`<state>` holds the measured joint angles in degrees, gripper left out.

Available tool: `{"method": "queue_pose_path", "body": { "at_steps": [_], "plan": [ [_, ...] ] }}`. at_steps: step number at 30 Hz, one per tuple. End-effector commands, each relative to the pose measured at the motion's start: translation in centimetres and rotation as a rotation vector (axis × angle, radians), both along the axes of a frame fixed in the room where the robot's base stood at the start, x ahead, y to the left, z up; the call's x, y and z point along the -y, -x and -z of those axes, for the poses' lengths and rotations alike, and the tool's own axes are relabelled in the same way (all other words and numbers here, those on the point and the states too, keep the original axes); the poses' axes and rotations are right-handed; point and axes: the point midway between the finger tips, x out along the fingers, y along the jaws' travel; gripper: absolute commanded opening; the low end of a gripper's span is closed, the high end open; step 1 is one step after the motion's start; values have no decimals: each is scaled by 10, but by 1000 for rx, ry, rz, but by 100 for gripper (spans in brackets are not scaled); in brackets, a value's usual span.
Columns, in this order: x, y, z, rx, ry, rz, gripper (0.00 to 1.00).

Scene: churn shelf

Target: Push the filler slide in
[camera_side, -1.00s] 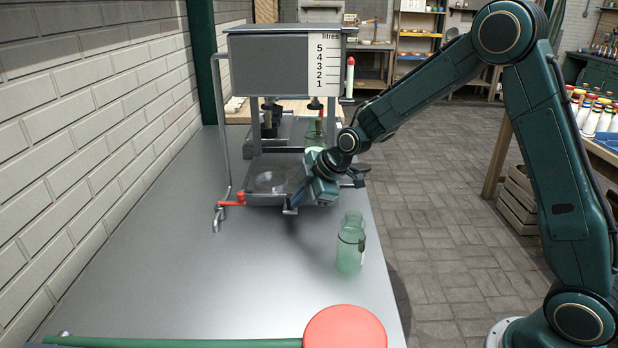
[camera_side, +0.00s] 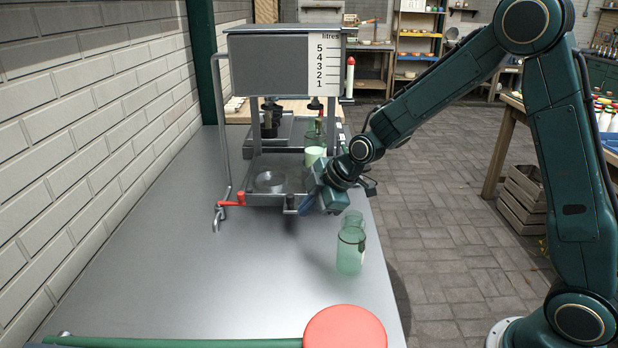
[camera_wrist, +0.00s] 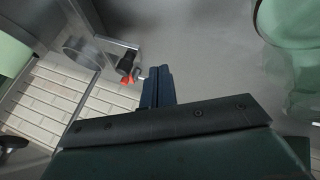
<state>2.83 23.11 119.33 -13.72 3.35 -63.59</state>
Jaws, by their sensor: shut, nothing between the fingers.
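The filler (camera_side: 268,65) is a grey tank with a litre scale on a metal frame. Its slide (camera_side: 250,188) is low in the frame, with a round clear piece (camera_side: 269,181) on it. A short dark knob (camera_side: 290,203) stands at its front edge; it also shows in the wrist view (camera_wrist: 127,62). My gripper (camera_side: 306,208) is shut and empty, just right of the knob. In the wrist view my closed fingers (camera_wrist: 158,76) point past the knob with a small gap. How deep the slide sits I cannot tell.
A green glass jar (camera_side: 350,248) stands close in front of my gripper, to the right. A red lever (camera_side: 232,203) is at the frame's left front. A green bottle (camera_side: 314,133) stands behind. A red round pad (camera_side: 345,328) is at the near edge. The front left bench is clear.

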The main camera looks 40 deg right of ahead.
Motion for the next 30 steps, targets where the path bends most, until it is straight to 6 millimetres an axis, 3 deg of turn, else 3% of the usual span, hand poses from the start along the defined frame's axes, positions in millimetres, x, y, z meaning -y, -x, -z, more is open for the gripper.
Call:
{"method": "queue_pose_path", "body": {
  "at_steps": [18,30],
  "plan": [
    [17,42,-65,4,-1,2,0],
    [22,54,-80,1,0,1,0]
  ]
}}
